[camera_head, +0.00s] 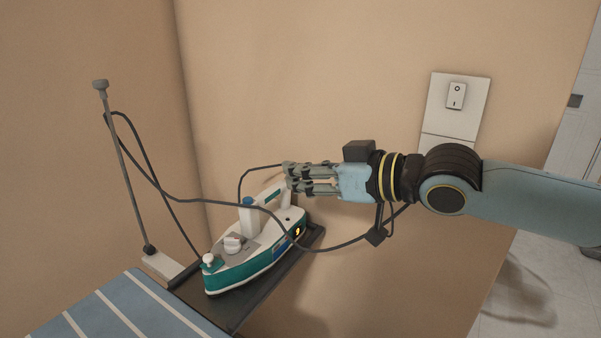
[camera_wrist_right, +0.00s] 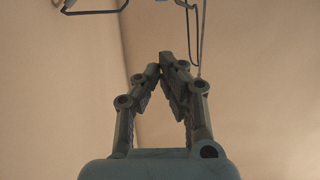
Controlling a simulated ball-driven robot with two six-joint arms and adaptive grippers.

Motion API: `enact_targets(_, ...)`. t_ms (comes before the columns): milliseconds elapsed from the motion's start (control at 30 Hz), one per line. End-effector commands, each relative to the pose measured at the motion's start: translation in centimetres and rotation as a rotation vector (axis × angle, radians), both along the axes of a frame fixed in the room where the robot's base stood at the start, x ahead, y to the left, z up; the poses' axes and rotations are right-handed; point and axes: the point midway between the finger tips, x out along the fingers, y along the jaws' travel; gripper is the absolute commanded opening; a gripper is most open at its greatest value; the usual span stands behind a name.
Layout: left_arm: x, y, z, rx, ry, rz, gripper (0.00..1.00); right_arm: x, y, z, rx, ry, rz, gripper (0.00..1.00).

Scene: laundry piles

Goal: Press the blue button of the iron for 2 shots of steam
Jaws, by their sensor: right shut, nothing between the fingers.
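A white and teal iron (camera_head: 228,272) rests on a dark stand plate at the end of the ironing board. The blue button (camera_head: 248,201) tops the white upright front part of its handle, facing up. A small orange display glows on the iron's side. My right gripper (camera_head: 287,177) reaches in from the right, above the rear of the iron's handle, to the right of the blue button and apart from it. In the right wrist view its fingertips (camera_wrist_right: 162,68) meet, with nothing between them. My left gripper is not in view.
A thin grey pole (camera_head: 124,170) stands left of the iron and carries the dark cord (camera_head: 180,200), which loops over the iron toward the right. The striped blue board (camera_head: 100,315) is at the lower left.

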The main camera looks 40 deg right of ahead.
Motion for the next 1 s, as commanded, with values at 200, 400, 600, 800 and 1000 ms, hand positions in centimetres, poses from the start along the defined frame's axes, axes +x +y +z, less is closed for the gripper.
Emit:
enact_targets(200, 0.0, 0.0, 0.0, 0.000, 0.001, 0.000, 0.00, 0.0, 0.0, 0.0, 0.000, 0.000, 0.000, 0.00)
enact_targets(400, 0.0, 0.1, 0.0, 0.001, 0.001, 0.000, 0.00, 0.0, 0.0, 0.0, 0.000, 0.000, 0.000, 0.00)
enact_targets(600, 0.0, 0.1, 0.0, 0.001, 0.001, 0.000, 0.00, 0.3, 0.2, 1.7, 0.026, -0.093, 0.018, 0.00)
enact_targets(800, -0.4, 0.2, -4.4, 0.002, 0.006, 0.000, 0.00, 0.4, -0.1, 0.3, 0.114, -0.377, 0.029, 0.00)
enact_targets(1000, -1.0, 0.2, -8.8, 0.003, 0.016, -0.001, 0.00, -0.4, -0.2, -3.5, 0.168, -0.536, 0.022, 0.00)
